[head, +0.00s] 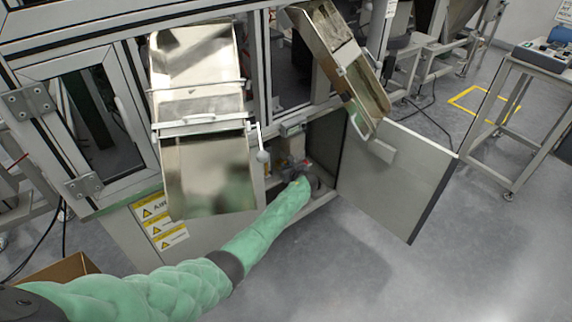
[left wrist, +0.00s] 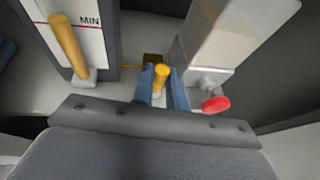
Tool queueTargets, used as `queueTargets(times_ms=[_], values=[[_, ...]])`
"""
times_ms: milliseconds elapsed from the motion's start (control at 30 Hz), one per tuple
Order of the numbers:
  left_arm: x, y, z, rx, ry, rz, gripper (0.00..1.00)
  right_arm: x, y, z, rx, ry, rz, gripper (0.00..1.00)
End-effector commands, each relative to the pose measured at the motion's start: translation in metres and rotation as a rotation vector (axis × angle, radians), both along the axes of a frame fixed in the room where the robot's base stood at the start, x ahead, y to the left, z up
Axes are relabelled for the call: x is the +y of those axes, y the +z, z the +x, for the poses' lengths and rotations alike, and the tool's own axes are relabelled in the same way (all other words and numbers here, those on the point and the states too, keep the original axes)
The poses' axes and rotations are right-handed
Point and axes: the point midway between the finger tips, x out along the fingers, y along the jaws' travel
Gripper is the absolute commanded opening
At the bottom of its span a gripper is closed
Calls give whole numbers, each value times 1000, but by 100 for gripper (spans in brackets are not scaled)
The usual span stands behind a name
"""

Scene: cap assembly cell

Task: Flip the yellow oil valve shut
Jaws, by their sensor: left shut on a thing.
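My left arm reaches from the lower left into the open cabinet, and my left gripper (head: 311,182) is small and partly hidden there in the head view. In the left wrist view, the two blue fingers of the gripper (left wrist: 162,88) are shut on a short yellow valve handle (left wrist: 161,74), one finger on each side. Its top end shows between the fingers; its base is hidden. A second, longer yellow handle (left wrist: 68,45) stands tilted to the left, in front of a white plate marked MIN, untouched. My right gripper is not in view.
A red knob (left wrist: 215,104) sits close to the right of the fingers, below a pale box (left wrist: 225,35). The cabinet door (head: 400,180) stands open to the right. Two metal chutes, one at left (head: 205,170) and one at right (head: 335,55), hang above.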

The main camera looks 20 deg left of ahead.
Motion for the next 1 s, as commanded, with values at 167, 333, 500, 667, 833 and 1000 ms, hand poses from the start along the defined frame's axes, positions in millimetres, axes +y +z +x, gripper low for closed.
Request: queueTargets(times_ms=[167, 333, 500, 667, 833, 1000], values=[[-1, 0, 0, 19, -1, 15, 0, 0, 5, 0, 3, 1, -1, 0], [-1, -1, 0, 25, -1, 18, 0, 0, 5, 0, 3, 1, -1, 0], [-1, -1, 0, 25, -1, 18, 0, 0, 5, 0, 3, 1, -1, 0], [-1, -1, 1, 24, -1, 17, 30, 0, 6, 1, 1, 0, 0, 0], [-1, -1, 1, 23, -1, 18, 36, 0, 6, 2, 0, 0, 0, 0], [-2, 0, 0, 23, 0, 17, 36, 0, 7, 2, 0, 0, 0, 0]])
